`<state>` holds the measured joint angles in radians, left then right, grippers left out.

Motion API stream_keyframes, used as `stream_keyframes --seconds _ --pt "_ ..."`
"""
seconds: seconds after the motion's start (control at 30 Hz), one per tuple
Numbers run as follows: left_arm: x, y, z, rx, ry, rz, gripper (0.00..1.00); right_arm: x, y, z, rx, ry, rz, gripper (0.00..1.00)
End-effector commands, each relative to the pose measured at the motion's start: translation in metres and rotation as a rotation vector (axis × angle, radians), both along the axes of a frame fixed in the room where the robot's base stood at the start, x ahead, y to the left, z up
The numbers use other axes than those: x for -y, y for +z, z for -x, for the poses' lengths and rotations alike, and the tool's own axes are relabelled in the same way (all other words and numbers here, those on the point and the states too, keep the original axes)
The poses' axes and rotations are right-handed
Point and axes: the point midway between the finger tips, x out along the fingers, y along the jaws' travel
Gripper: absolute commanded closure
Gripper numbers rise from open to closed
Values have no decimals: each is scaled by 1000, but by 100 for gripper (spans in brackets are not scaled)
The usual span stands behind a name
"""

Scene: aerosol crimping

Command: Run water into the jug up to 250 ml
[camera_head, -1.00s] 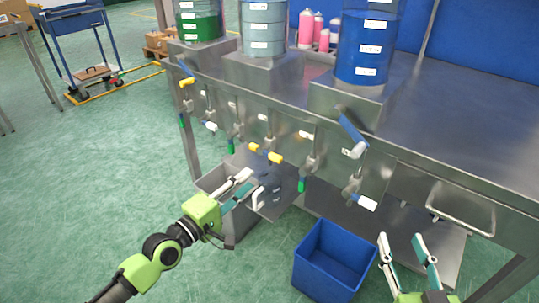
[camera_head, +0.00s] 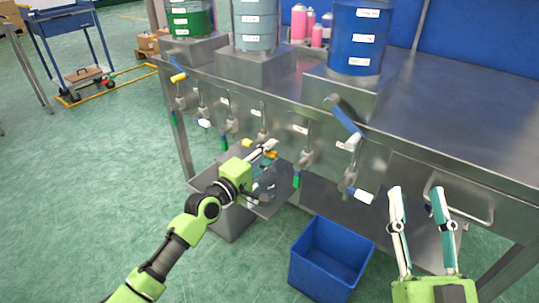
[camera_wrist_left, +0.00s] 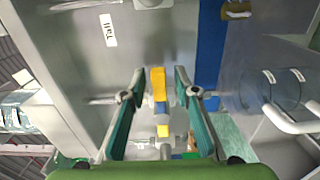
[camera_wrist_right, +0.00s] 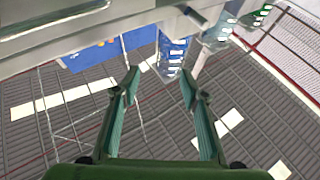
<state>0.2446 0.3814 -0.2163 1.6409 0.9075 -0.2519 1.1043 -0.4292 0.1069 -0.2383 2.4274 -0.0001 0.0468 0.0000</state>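The clear jug (camera_head: 265,186) stands on the metal shelf below the middle taps, partly hidden by my left gripper. In the left wrist view it is the see-through cylinder with a white handle (camera_wrist_left: 275,90) at the right; I cannot tell its water level. A yellow tap lever (camera_wrist_left: 158,84) shows between the open fingers of my left gripper (camera_wrist_left: 160,75); contact is unclear. In the head view my left gripper (camera_head: 268,148) is at the yellow-handled tap (camera_head: 247,143) above the jug. My right gripper (camera_head: 417,190) is open and empty in front of the bench's right part.
A blue bin (camera_head: 331,258) stands on the floor below the bench. A blue-levered tap (camera_head: 345,116) and a metal rail handle (camera_head: 462,205) lie to the right. Drums, including a blue one (camera_head: 358,35), stand on the bench (camera_head: 440,110).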

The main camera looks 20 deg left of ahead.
Motion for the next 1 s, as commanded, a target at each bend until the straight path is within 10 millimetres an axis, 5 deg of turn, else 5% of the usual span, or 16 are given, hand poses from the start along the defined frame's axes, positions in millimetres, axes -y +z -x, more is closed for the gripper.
stream_keyframes --seconds 0.27,0.4,0.67,1.0 --pt "1 0 -1 0 0 0 72 0 2 1 8 0 -3 60" --pt "1 0 -1 1 0 0 100 0 1 1 7 0 -3 60" --pt "0 -3 -1 17 0 -48 100 0 1 1 11 1 -4 60" --pt "-4 -23 -3 145 -1 -404 100 1 28 17 148 8 -42 60"
